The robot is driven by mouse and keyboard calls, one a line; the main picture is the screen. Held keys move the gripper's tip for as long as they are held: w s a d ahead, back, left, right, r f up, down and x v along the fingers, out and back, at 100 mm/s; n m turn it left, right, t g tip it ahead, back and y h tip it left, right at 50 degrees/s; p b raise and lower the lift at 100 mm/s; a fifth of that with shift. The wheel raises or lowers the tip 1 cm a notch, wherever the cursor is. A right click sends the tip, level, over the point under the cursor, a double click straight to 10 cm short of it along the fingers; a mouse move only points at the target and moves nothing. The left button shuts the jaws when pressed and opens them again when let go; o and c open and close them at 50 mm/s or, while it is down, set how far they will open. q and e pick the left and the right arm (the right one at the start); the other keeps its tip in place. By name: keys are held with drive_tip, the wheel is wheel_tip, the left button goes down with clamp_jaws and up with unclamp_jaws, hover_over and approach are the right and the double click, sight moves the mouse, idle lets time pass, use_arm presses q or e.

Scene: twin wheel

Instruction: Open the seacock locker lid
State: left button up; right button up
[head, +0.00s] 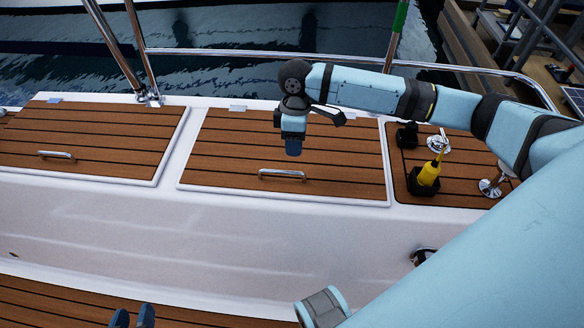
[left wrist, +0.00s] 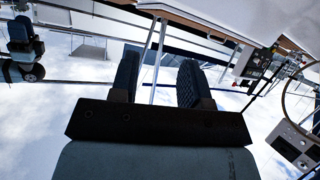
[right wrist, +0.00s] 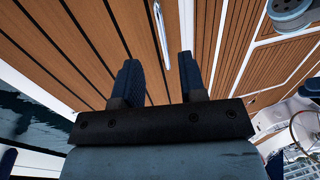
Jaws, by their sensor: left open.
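Two closed teak lids with dark seams lie on the white side deck in the head view: a left lid (head: 90,135) with a chrome bar handle (head: 57,155), and a middle lid (head: 235,150) with its own chrome handle (head: 282,174). No label shows which one is the seacock locker. My right gripper (head: 293,150) points down over the middle lid, above and behind its handle, apart from it. The right wrist view shows its fingers (right wrist: 158,80) spread and empty, with a bright handle bar (right wrist: 160,32) beyond them. My left gripper (head: 133,318) is open and empty at the bottom edge.
A yellow-handled tool (head: 430,172) in a black holder, a black fitting (head: 407,134) and chrome fittings (head: 491,186) stand on the right teak panel. A metal rail (head: 230,53) runs behind the lids, with water beyond. A steering wheel (left wrist: 300,98) shows in the left wrist view.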

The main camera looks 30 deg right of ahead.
sight(293, 172)
drive_tip(key=f, duration=0.2)
drive_tip(key=f+b, duration=0.1)
drive_tip(key=f, duration=0.1)
drive_tip(key=s+a+f, duration=0.1)
drive_tip(key=f, duration=0.1)
drive_tip(key=shift+f+b, duration=0.3)
drive_tip(key=shift+b, duration=0.05)
use_arm(q)
drive_tip(key=shift+w+d+r+t+h, duration=0.3)
drive_tip(key=shift+d+r+t, duration=0.1)
drive_tip(key=shift+r, duration=0.35)
drive_tip(key=shift+w+d+r+t+h, duration=0.25)
drive_tip(key=shift+w+d+r+t, duration=0.15)
drive_tip(key=shift+r, duration=0.35)
drive_tip(key=shift+w+d+r+t+h, duration=0.25)
drive_tip(key=shift+d+r+t, duration=0.15)
drive_tip(key=shift+r, duration=0.35)
use_arm(e)
drive_tip(key=shift+s+f, duration=0.1)
drive_tip(key=shift+f, duration=0.6)
drive_tip(key=shift+c, duration=0.2)
clamp_jaws()
